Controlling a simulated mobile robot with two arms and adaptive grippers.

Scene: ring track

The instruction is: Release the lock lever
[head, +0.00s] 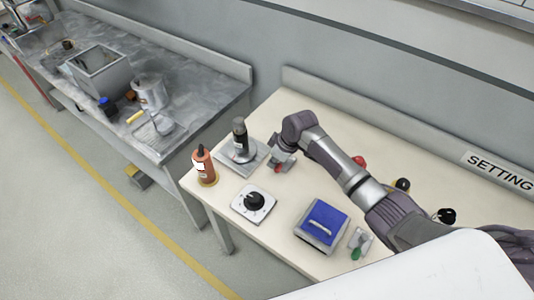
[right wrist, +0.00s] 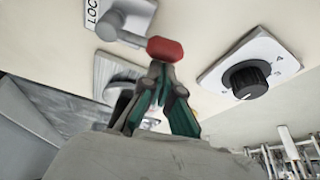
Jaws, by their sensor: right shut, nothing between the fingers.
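The lock lever shows best in the right wrist view: a grey arm on a pale mount with a red grip (right wrist: 165,50), beside a partly visible label reading "LOC" (right wrist: 91,13). In the head view a small red spot (head: 277,169) at my right gripper appears to be the same grip. My right gripper (right wrist: 157,68) is shut and empty, its fingertips right at the red grip; I cannot tell whether they touch it. In the head view this gripper (head: 281,160) is small and partly merges with the lever. My left gripper is not in view.
A black dial (head: 254,201) on a white plate, a blue-lidded box (head: 322,225), an orange bottle (head: 203,166) and a grey plate with a dark cylinder (head: 239,135) stand close by. A red knob (head: 359,161) lies behind my arm. A grey wall backs the table.

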